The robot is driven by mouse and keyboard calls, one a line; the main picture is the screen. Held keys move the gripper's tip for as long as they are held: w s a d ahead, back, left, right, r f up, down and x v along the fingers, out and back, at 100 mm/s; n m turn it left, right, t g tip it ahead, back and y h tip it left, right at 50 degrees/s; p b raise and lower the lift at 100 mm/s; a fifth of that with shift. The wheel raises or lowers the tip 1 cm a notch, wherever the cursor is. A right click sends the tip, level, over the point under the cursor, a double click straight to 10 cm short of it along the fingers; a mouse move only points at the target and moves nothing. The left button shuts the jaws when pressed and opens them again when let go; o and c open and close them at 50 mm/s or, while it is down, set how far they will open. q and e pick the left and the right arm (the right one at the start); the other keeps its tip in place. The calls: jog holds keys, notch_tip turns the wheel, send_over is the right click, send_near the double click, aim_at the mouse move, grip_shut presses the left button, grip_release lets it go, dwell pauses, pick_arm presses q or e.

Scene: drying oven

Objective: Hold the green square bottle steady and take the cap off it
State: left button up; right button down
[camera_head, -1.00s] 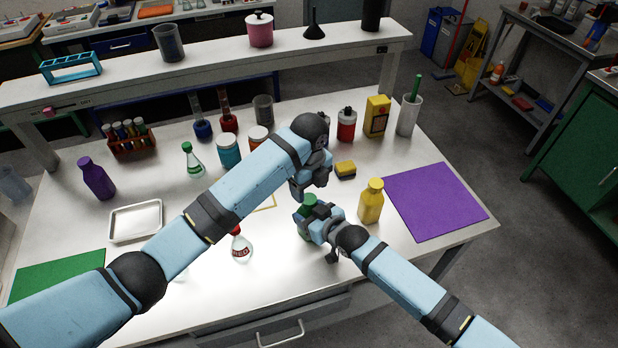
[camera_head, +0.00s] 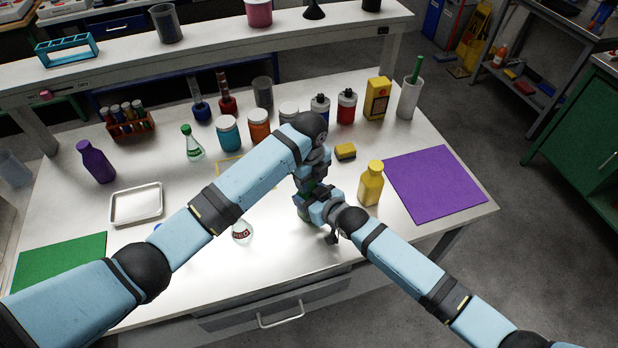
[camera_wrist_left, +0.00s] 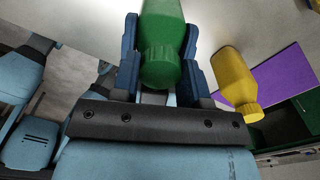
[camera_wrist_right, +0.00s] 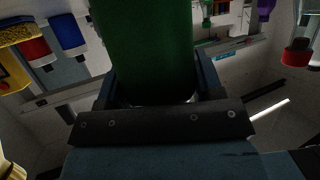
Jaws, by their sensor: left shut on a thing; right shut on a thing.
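The green square bottle stands upright near the table's front middle, mostly hidden by my grippers in the head view. Its green body fills the upper middle of the right wrist view (camera_wrist_right: 150,45) and shows in the left wrist view (camera_wrist_left: 163,15). My right gripper (camera_head: 310,211) is shut on the body from the front right. The ridged green cap (camera_wrist_left: 160,68) is on top of the bottle, between the fingers of my left gripper (camera_head: 306,187). The left gripper comes from above and is shut on the cap.
A yellow bottle (camera_head: 370,184) stands close to the right of the grippers. A purple mat (camera_head: 435,185) lies bare at the right. The table front is mostly clear.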

pick_arm(q)
jog(key=n, duration=0.3)
jog(key=shift+n, duration=0.3)
jog(key=o, duration=1)
